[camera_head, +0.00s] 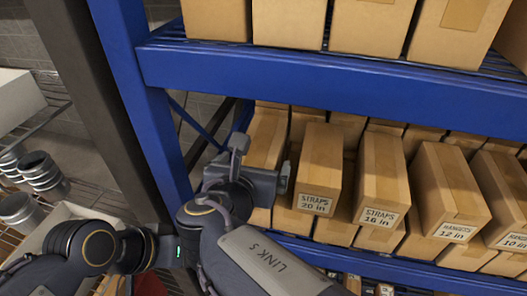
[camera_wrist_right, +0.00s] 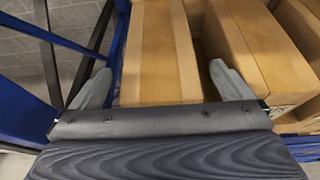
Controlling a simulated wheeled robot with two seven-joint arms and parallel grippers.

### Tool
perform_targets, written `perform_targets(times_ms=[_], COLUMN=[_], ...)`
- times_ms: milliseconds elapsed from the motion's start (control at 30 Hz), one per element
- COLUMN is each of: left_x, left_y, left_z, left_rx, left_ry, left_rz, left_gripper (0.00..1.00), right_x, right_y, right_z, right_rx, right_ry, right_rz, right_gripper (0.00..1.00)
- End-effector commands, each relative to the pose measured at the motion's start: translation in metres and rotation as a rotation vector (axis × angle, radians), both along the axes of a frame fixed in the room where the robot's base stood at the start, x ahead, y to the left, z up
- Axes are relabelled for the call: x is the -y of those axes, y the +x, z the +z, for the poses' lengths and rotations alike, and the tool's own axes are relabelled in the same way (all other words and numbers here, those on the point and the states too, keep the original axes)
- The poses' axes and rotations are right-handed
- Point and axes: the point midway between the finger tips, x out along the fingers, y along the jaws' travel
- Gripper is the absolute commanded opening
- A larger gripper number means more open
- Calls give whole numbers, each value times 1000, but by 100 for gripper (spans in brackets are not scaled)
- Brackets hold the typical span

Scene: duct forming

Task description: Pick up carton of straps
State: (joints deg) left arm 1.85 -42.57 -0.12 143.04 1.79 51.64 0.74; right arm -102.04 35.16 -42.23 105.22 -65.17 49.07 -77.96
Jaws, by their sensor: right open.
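Cartons stand in a row on the lower blue shelf. One carton reads "STRAPS 20 in" (camera_head: 321,160) and the one to its right reads "STRAPS 16 in" (camera_head: 383,175). At the left end of the row is another brown carton (camera_head: 267,135), its front label hidden behind my gripper. My right gripper (camera_head: 262,162) is open, with its fingers on either side of this left-end carton. In the right wrist view that carton (camera_wrist_right: 157,50) lies between the spread fingers (camera_wrist_right: 163,88), with a gap on the right; contact is not clear. My left gripper is not in view.
A blue rack upright (camera_head: 145,100) stands close to the left of my right gripper. The upper shelf beam (camera_head: 330,85) runs above the row and holds more cartons. Cartons labelled "HANGERS" (camera_head: 450,185) stand to the right. Metal duct pieces (camera_head: 42,172) sit at far left.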

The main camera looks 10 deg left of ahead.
Motion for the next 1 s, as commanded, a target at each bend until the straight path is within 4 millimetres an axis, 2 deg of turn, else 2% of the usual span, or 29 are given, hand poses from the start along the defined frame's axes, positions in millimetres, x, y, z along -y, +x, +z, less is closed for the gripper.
perform_targets(times_ms=[100,233,533,900,967,1000], left_x=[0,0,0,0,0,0], left_y=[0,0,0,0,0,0], left_z=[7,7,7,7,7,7], left_rx=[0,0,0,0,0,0], left_ry=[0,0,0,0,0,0], left_rz=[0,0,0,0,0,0], left_gripper=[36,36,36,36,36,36], right_x=[1,0,0,0,0,-1], right_y=[19,32,36,36,36,36], right_z=[-7,-13,-16,-16,-16,-15], right_rx=[1,0,0,0,0,1], right_ry=[-5,-2,1,1,1,2], right_rz=[-6,-4,-2,0,0,-1], right_gripper=[100,100,99,50,43,43])
